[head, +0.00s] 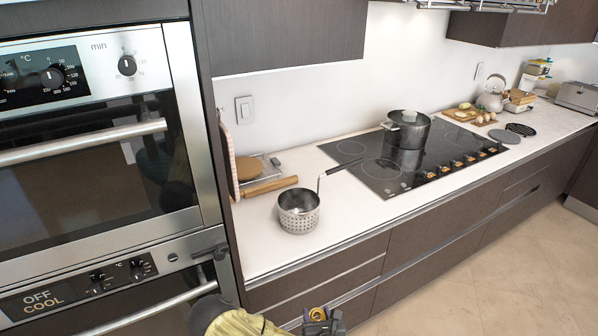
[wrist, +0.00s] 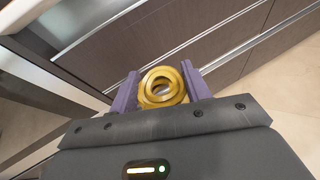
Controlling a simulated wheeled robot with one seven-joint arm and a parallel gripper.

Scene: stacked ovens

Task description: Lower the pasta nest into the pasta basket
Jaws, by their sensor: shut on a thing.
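The pasta nest (wrist: 162,86) is a yellow coiled ring held between the two purple fingers of my gripper (wrist: 160,92) in the wrist view. My gripper (head: 322,322) also shows at the bottom edge of the head view, shut on the nest (head: 317,313), low in front of the drawers and below the counter top. The pasta basket (head: 299,212) is a perforated metal basket with a long handle rising to the right. It stands upright on the white counter, above and slightly left of my gripper in the picture, well apart from it.
Stacked ovens (head: 95,130) with bar handles stand at the left. A rolling pin (head: 270,186) lies behind the basket. The counter front edge and drawers (head: 320,270) lie between gripper and basket. Bare counter surrounds the basket.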

